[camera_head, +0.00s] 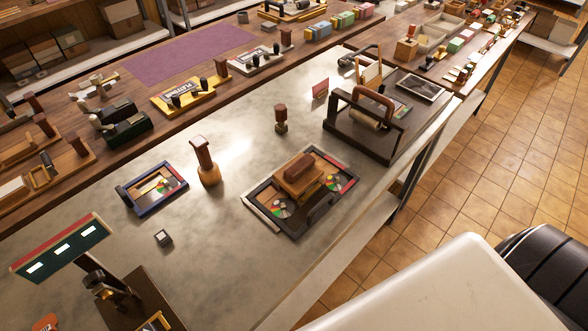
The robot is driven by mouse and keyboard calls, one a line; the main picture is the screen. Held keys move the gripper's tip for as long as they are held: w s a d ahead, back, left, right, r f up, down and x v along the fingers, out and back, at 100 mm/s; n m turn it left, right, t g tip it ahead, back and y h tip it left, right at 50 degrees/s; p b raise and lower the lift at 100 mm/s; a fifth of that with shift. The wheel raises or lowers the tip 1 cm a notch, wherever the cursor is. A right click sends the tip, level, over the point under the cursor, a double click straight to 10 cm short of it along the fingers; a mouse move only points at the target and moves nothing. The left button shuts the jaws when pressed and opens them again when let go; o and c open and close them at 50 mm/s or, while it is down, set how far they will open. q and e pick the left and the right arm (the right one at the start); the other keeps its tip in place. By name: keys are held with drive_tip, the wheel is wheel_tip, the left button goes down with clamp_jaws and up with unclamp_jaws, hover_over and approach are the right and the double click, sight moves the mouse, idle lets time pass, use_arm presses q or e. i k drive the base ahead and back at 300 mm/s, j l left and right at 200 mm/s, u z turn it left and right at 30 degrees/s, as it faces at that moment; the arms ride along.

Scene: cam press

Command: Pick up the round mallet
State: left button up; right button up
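Two upright mallet-like wooden tools stand on the grey metal worktop (235,235). The taller one (206,160) is lighter brown with a reddish, blocky top and a rounded base. The shorter, dark brown one (280,119) stands behind and to the right of it, with a rounder top and a cylindrical lower part. I cannot tell for certain which is the round mallet. Both stand free, with nothing touching them. Neither of my grippers is in view.
A framed press tray with a wooden block (300,178) lies right of the taller tool. A blue-edged tray (153,187) lies left of it. A dark press with a roller (362,116) stands at the right back. A green-headed device (62,248) stands front left. Bare worktop surrounds both tools.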

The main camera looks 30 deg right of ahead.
sight(208, 171)
drive_tip(key=k+l+u, duration=0.1)
drive_tip(key=u, duration=0.3)
drive_tip(key=k+l+u, duration=0.2)
drive_tip(key=u, duration=0.2)
drive_tip(key=k+u, duration=0.15)
drive_tip(key=u, duration=0.25)
